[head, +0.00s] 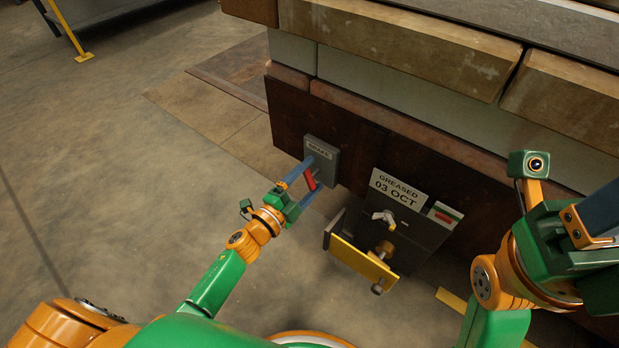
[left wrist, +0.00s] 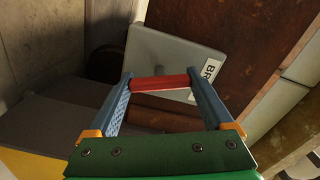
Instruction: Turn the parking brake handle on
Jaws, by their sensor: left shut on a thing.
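The parking brake is a grey box (head: 322,153) with a white label, on the dark brown side panel in the middle of the head view. It also shows in the left wrist view as a grey plate (left wrist: 165,52), its label partly cut off. A red handle (head: 309,178) sits at its front. My left gripper (head: 314,178) is shut on the red handle (left wrist: 160,83), which spans crosswise between its two blue fingers in the left wrist view. My right gripper (head: 597,217) is at the right edge, away from the brake; its fingertips are cut off.
Right of the brake, a dark box with a "GREASED 03 OCT" sign (head: 398,188), a yellow plate (head: 362,259) and a brass knob (head: 385,249) stands out from the panel. Stone-like blocks (head: 400,46) lie above.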

